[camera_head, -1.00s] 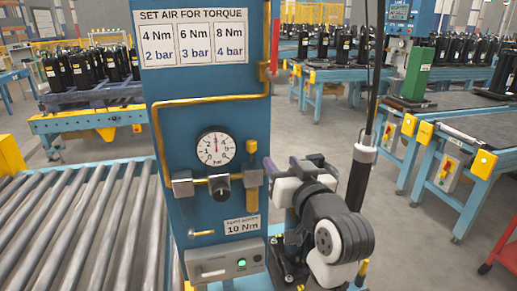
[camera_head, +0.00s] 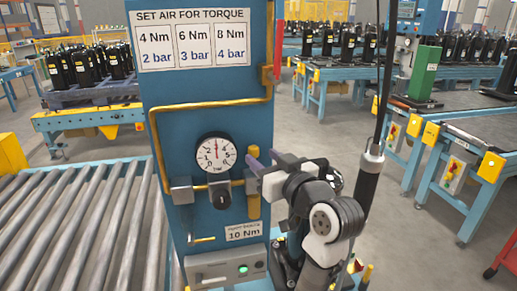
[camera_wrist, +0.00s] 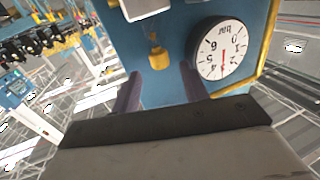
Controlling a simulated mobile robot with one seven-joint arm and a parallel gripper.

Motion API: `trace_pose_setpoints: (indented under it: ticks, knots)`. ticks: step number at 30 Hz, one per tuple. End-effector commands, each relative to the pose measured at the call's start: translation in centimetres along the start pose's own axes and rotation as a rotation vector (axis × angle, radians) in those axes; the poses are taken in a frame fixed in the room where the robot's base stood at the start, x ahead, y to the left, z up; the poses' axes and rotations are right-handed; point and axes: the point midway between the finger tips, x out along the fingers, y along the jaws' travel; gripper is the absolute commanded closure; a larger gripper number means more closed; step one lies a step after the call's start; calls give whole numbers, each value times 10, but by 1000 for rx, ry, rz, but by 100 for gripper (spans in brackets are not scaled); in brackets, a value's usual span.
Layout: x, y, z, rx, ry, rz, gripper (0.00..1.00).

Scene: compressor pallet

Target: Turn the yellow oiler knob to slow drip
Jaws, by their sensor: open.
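The yellow oiler knob (camera_head: 253,151) is at the top of the oiler on the blue panel, partly covered by my gripper. Below it are a grey block and the yellow oiler body (camera_head: 254,208). My gripper (camera_head: 265,160) is open, its fingers pointing at the panel just right of the knob in the head view. In the wrist view, which is upside down, the knob (camera_wrist: 159,58) shows between and beyond the two fingers of my gripper (camera_wrist: 159,72). It appears apart from both. Contact is not visible.
A pressure gauge (camera_head: 216,153) with its needle near 3 is left of the knob, a black regulator knob (camera_head: 220,194) below it. A yellow pipe (camera_head: 200,106) runs above. A torque sign (camera_head: 190,38) tops the panel. A roller conveyor (camera_head: 80,220) lies left.

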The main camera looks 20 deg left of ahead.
Motion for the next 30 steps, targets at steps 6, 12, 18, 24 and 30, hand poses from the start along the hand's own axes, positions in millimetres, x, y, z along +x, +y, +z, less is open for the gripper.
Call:
trace_pose_setpoints:
  ticks: [6,12,18,24,30]
  knots:
    - [27,0,0,1,-1,-2,55]
    - [33,0,0,-1,0,0,55]
    - [32,0,0,-1,0,0,58]
    - [32,0,0,-1,0,0,84]
    - [32,0,0,-1,0,5,100]
